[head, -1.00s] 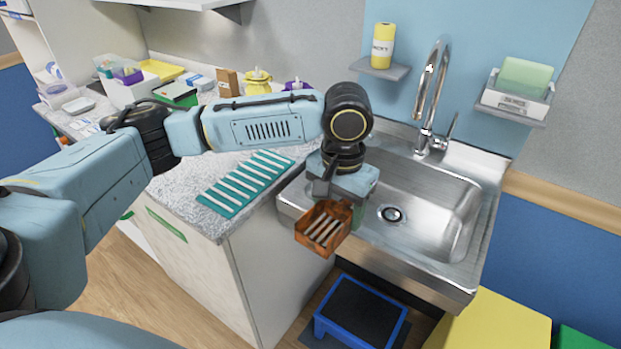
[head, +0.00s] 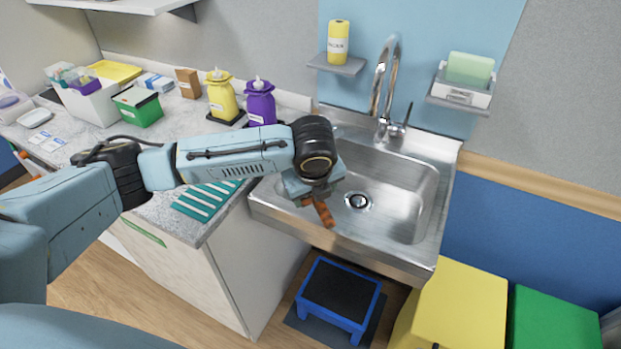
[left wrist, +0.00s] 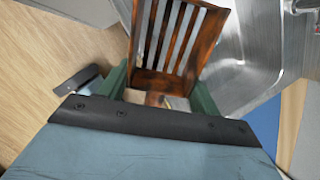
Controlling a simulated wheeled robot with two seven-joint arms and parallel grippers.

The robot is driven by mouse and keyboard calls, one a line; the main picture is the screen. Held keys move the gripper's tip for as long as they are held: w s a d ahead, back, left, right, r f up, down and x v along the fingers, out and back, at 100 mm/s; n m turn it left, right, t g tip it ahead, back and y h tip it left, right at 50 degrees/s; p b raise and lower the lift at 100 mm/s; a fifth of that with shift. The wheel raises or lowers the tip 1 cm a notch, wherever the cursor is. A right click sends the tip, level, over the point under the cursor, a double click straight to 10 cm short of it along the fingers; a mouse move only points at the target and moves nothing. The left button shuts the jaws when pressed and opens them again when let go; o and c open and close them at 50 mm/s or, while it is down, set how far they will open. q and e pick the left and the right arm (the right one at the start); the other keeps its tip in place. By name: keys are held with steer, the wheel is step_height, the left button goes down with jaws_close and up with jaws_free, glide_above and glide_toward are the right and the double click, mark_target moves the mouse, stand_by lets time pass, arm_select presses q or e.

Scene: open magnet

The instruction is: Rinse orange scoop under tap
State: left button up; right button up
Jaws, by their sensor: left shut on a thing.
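My left gripper (head: 312,196) is over the front left part of the steel sink (head: 405,205). It is shut on the orange slotted scoop (head: 324,212). In the left wrist view the scoop (left wrist: 180,45) shows its slotted head beyond the two green fingers, with its handle between them. In the head view the scoop looks edge-on and points down toward the sink's front rim; I cannot tell whether it touches. The chrome tap (head: 385,85) stands at the back of the sink, apart from the scoop. No water shows. My right gripper is out of view.
A teal striped mat (head: 205,200) lies on the counter left of the sink. Yellow (head: 221,95) and purple (head: 260,103) bottles stand behind my arm. A blue step stool (head: 340,298) is below the sink. The basin's right side is clear.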

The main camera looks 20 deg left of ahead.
arm_select(q)
steer(key=m, duration=0.2)
steer(key=m+h+p, duration=0.1)
steer(key=m, duration=0.1)
steer(key=a+m+t+h, duration=0.1)
steer(key=m, duration=0.1)
steer(key=shift+w, duration=0.4)
steer(key=m, duration=0.1)
steer(key=m+h+p, duration=0.1)
steer(key=m+h, duration=0.1)
steer(key=m, duration=0.1)
steer(key=shift+w+a+f, duration=0.15)
steer(key=shift+w+a, duration=0.15)
steer(key=shift+w, duration=0.1)
steer(key=w+d+b, duration=0.1)
steer(key=w+d+f+b, duration=0.1)
steer(key=w+b, duration=0.1)
steer(key=shift+w, duration=0.2)
steer(key=w+d+f+b, duration=0.1)
steer(key=w+d+b, duration=0.4)
steer(key=w+b, duration=0.2)
steer(key=shift+w+f, duration=0.4)
steer(key=shift+w, duration=0.4)
